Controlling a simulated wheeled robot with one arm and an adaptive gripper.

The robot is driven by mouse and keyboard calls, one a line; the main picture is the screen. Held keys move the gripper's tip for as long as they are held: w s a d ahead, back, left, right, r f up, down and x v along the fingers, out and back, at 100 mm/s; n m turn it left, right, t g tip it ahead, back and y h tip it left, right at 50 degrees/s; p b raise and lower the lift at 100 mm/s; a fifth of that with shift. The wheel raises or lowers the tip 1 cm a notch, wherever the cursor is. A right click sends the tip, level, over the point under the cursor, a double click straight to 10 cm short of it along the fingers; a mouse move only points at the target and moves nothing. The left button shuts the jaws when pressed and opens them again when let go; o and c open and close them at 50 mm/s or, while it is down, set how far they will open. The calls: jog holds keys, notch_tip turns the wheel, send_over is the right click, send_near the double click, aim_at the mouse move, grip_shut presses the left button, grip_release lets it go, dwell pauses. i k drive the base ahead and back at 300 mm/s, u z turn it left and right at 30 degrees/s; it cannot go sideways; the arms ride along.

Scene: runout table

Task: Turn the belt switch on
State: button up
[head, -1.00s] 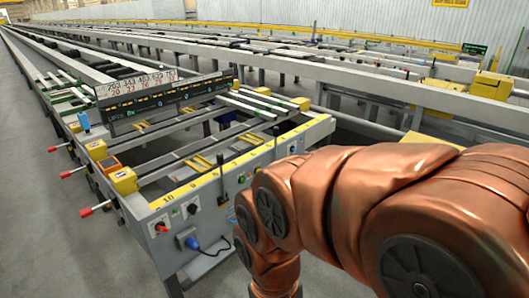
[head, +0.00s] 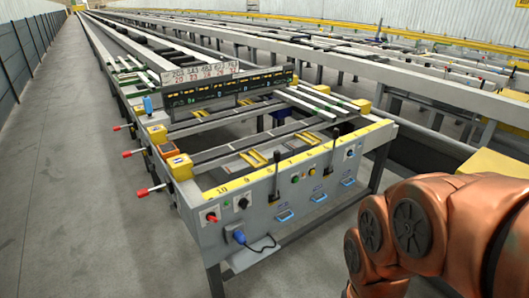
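The runout table's front panel (head: 262,222) faces me in the head view. On its left end are a red knob (head: 211,218) and a black rotary switch (head: 242,203) on a light plate. Another small switch on a light plate (head: 350,153) sits near the panel's right end. No label is readable, so I cannot tell which one is the belt switch or how it is set. My copper-coloured arm fills the lower right, apart from the panel in the picture. My gripper is out of view.
Two black levers (head: 275,172) rise from the panel, with small coloured buttons (head: 295,179) between them. A blue plug (head: 239,237) with a cable hangs at lower left. Red-tipped handles (head: 142,191) stick out on the left side. Open grey floor (head: 75,210) lies left.

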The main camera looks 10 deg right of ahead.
aim_at(210, 216)
jog(key=k, duration=0.55)
jog(key=u, duration=1.15)
jog(key=i, duration=0.9)
jog(key=u, duration=0.45)
